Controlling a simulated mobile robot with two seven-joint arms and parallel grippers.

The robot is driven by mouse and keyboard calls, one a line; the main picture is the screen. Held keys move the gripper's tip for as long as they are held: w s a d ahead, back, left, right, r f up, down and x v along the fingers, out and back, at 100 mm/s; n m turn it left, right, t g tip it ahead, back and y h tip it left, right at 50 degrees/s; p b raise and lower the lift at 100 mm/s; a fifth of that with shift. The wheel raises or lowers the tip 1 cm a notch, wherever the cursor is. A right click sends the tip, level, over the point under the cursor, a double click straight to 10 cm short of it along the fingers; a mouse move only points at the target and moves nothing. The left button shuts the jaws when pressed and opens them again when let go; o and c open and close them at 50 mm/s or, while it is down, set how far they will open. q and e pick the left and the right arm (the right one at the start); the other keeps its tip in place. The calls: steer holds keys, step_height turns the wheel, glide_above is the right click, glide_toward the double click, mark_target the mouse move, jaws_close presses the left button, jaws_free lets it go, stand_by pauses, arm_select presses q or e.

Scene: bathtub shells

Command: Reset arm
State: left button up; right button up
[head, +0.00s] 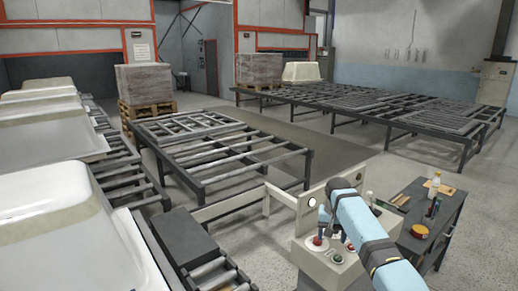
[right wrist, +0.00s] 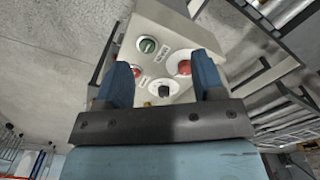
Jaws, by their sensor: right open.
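My right arm comes in from the bottom right of the head view, and its right gripper (head: 326,220) is over the pale control box (head: 322,263). In the right wrist view the two blue fingers of the right gripper (right wrist: 164,78) stand wide apart with nothing held between them. Beyond them is the face of the control box (right wrist: 190,34), with a green knob (right wrist: 147,46), a red button (right wrist: 184,67), another red control (right wrist: 136,71) and a dark knob (right wrist: 161,87). I cannot tell whether the fingers touch the box. My left gripper is not in view.
White tub shells (head: 45,212) stand along the left on a roller conveyor (head: 125,165). An empty roller frame (head: 235,155) is in the middle. A dark side table (head: 442,222) with bottles and small items stands close to the right arm. Open floor lies behind.

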steer(key=s+f+n+t, duration=0.1)
steer(key=s+f, duration=0.2)
steer(key=f, duration=0.5)
steer(key=s+f+t, duration=0.1)
steer(key=s+f, duration=0.3)
steer(key=f, duration=0.3)
steer(key=s+a+f+n+t+y, duration=0.1)
steer(key=s+f+n+t, duration=0.15)
steer(key=s+f, duration=0.95)
steer(key=s+a+r+n+t+y, duration=0.1)
steer(key=s+r+t, duration=0.2)
steer(key=s, duration=1.1)
steer(key=s+a+r+n+t+y, duration=0.1)
steer(key=s+r+t, duration=0.2)
steer(key=s, duration=1.1)
steer(key=shift+s+a+r, duration=0.15)
steer(key=shift+s+r, duration=0.05)
steer(key=shift+r, duration=0.2)
steer(key=shift+t, duration=0.25)
